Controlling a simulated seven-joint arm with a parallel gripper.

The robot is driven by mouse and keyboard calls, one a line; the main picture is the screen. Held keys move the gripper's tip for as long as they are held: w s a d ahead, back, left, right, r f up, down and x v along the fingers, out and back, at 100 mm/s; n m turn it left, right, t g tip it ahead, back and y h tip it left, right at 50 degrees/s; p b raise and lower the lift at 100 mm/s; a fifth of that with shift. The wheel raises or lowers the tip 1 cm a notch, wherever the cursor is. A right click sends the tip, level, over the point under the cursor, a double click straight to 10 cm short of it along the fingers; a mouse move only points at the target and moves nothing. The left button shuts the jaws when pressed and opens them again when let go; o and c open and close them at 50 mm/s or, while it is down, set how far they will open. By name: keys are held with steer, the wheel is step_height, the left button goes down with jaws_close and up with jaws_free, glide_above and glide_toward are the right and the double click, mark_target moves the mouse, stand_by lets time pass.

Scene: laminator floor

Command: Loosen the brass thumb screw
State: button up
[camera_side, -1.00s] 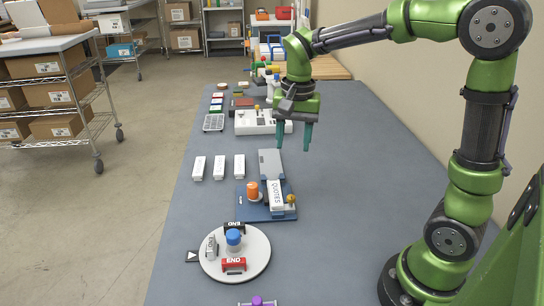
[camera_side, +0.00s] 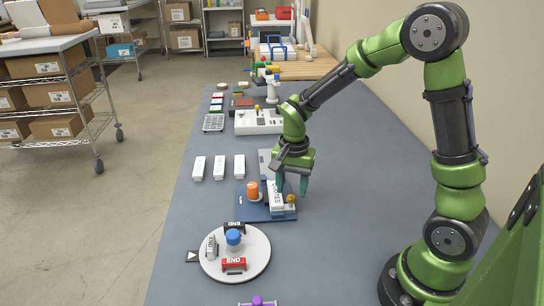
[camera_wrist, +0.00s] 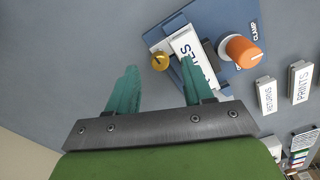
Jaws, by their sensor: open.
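The brass thumb screw (camera_side: 291,199) is a small yellow knob at the right side of a blue fixture (camera_side: 285,215). In the wrist view the thumb screw (camera_wrist: 160,61) appears in the gap between my two teal fingertips, beside a white labelled block (camera_wrist: 184,42). In the side view that block (camera_side: 275,199), marked QUOTES, stands on the fixture just left of the screw. My gripper (camera_side: 292,188) is open and empty, fingers pointing down, close above the screw; I cannot tell whether it touches it. One finger overlaps the block in the wrist view. An orange knob (camera_side: 252,188) stands on the fixture's left.
A round white turntable (camera_side: 253,272) with a blue knob and END blocks stands in front. A white machine (camera_side: 255,123) is behind. The table right of the fixture is clear.

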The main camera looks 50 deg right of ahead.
mark_target(291, 202)
steer(key=shift+f, duration=1.05)
jaws_close()
